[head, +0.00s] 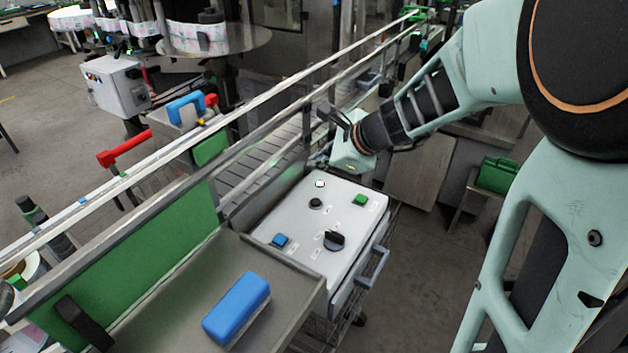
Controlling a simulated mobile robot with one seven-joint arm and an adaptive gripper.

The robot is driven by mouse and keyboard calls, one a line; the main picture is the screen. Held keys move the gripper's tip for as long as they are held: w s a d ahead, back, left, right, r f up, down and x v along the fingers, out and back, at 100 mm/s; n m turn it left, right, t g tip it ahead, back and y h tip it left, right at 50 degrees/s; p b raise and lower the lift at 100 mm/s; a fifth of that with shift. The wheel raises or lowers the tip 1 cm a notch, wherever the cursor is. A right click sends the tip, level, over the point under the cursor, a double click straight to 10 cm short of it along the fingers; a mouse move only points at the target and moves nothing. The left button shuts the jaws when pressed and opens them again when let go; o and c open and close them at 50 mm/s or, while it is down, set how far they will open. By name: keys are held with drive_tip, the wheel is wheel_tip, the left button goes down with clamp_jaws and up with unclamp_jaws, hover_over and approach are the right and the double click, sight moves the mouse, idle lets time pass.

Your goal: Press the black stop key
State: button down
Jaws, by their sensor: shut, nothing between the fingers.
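A light grey control box (300,212) stands beside the conveyor, its sloped top facing up. The small round black key (315,203) sits on the upper middle of that top, below a white round lamp or button (320,184). My gripper (328,111) is above and beyond the far edge of the box, apart from the black key. It is shut and empty; its fingertips show small and dark.
The conveyor rail (265,103) runs diagonally along the box's left side, close to my gripper. A blue block (236,309) lies on the grey metal tray (180,280) in front. A drawer handle (373,267) sticks out on the box's right side. A green case (497,175) stands at right.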

sight(317, 203)
wheel_tip(317, 203, down, 9)
drive_tip(key=b, duration=0.8)
drive_tip(key=shift+r, duration=0.1)
idle(1.2)
drive_tip(key=shift+f+b, duration=0.45)
drive_tip(key=shift+b, duration=0.15)
drive_tip(key=shift+f+b, duration=0.45)
drive_tip(key=shift+b, duration=0.05)
idle(0.4)
drive_tip(key=shift+r, duration=0.1)
drive_tip(key=shift+r+p, duration=0.75)
drive_tip(key=shift+r, duration=0.05)
